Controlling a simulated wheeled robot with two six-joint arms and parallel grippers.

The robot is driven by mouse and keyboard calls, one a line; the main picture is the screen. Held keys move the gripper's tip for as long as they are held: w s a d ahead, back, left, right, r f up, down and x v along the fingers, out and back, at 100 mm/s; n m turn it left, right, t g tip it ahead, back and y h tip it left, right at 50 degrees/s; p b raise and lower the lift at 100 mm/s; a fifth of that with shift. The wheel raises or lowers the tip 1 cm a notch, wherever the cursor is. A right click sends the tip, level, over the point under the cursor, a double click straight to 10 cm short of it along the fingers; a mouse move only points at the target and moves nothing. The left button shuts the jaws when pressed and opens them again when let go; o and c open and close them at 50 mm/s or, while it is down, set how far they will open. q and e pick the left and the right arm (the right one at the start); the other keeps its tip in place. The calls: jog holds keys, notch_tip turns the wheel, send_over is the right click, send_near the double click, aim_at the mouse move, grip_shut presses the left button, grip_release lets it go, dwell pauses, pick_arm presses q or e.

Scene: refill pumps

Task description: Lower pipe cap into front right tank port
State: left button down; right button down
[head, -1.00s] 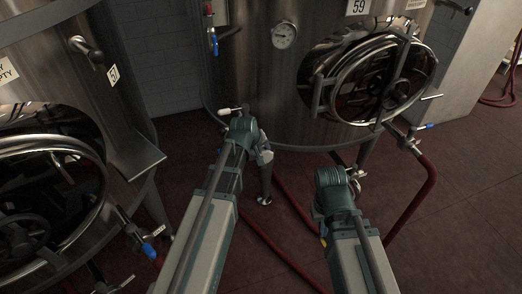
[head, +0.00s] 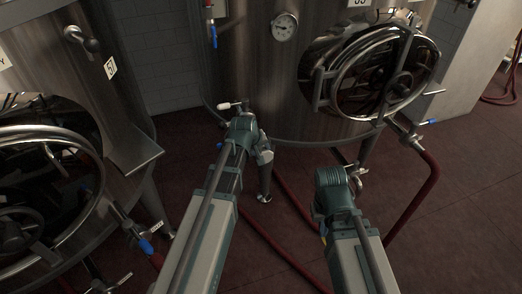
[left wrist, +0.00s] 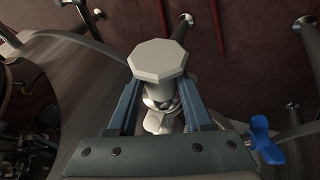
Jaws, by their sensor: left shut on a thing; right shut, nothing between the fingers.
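In the left wrist view a white octagonal pipe cap (left wrist: 157,60) sits between the blue-grey fingers of my left gripper (left wrist: 158,95), which is shut on it. Shiny metal fittings (left wrist: 160,118) show beneath the cap, partly hidden by it and the fingers; I cannot tell whether they touch. In the head view my left gripper (head: 262,150) is low before the steel tank (head: 245,65); the cap cannot be made out there. My right gripper (head: 355,176) is shut and empty, right of the left one. I cannot clearly see the tank port.
A second steel tank (head: 125,95) stands at the left. The right tank has a round hatch (head: 375,75) and a dial gauge (head: 284,26). A blue handle (left wrist: 266,141) is close to my left gripper. Red hoses (head: 415,195) lie across the dark red floor (head: 470,200).

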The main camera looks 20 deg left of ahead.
pick_arm(q)
jog(key=shift+f, duration=0.1)
jog(key=shift+c, duration=1.2)
grip_release()
jog(key=p+v, duration=1.1)
jog(key=v, duration=0.3)
jog(key=shift+p, duration=0.4)
jog(key=shift+w, duration=0.1)
